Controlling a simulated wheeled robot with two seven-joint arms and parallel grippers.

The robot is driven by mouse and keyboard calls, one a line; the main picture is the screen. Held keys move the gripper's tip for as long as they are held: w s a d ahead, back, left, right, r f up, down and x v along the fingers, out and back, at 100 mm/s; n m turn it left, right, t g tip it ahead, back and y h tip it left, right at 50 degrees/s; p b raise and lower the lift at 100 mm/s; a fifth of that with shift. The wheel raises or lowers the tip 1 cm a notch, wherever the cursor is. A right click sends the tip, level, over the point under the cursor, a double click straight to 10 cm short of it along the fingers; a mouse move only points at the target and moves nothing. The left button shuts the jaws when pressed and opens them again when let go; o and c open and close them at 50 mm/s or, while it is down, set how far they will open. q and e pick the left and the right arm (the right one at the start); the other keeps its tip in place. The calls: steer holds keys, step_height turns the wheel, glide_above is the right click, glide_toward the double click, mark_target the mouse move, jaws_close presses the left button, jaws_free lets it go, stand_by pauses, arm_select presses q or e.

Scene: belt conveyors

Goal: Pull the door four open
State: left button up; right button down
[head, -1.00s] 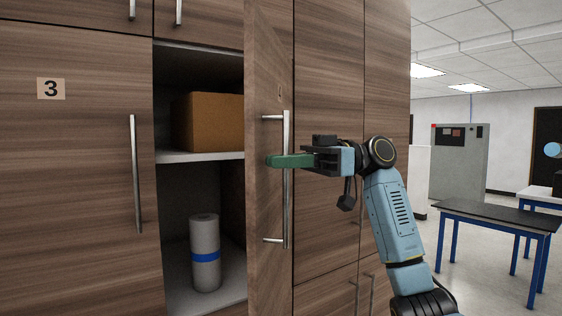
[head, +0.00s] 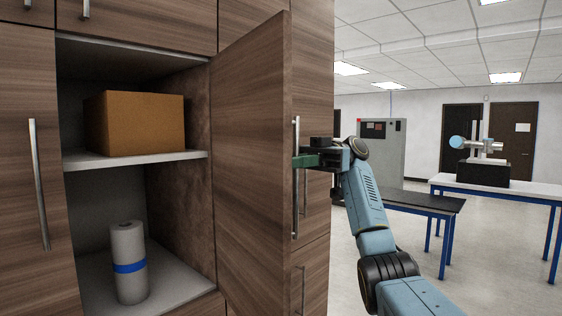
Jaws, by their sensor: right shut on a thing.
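The wooden cabinet door (head: 250,170) stands swung out from the cabinet, hinged on its right side, and its inner face shows. Its number is not in view now. Its long metal handle (head: 296,210) is on the outer face near the free edge, seen almost edge-on. My right gripper (head: 305,161), with green fingers, is shut on the handle; the fingertips are partly hidden behind the door edge. My left gripper is not in view.
Inside the open compartment, a cardboard box (head: 142,123) sits on the shelf (head: 185,156) and a grey roll with a blue band (head: 128,252) stands below. A closed door (head: 22,200) is at left. Tables (head: 500,185) stand at right with clear floor between.

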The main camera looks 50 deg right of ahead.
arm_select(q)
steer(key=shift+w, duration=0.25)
arm_select(e)
steer(key=shift+d, duration=0.15)
steer(key=c, duration=1.6)
jaws_free()
steer(key=shift+r, duration=0.1)
